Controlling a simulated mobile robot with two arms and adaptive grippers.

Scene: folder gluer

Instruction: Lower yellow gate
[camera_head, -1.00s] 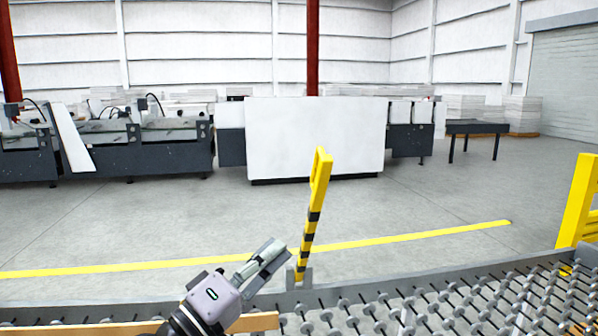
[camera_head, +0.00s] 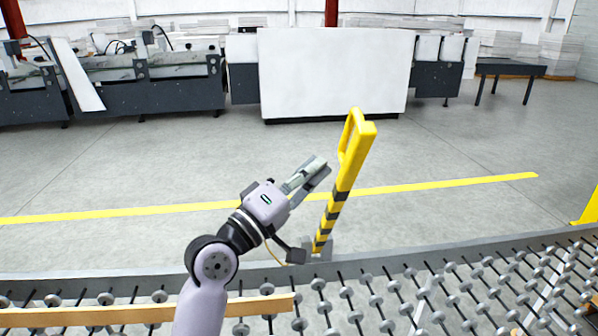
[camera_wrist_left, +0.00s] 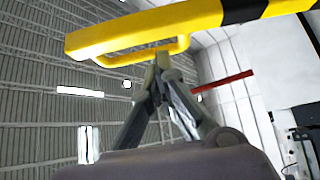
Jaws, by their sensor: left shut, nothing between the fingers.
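The yellow gate (camera_head: 346,175) is a yellow bar with black bands and a loop handle at its upper end. It stands on the far rail of the roller conveyor, raised and tilted to the right. In the left wrist view the gate (camera_wrist_left: 150,32) crosses the top, its loop handle close to the fingertips. My left gripper (camera_head: 318,168) is shut and empty, just left of the gate's middle in the head view. In the wrist view the gripper (camera_wrist_left: 162,62) has its tips at the handle's lower edge; I cannot tell if they touch. My right gripper is not in view.
The roller conveyor (camera_head: 440,295) runs across the front, with a wooden strip (camera_head: 110,314) at left. A yellow post (camera_head: 588,208) stands at the right edge. Grey floor with a yellow line lies beyond. Machines with a white panel (camera_head: 335,72) stand farther back.

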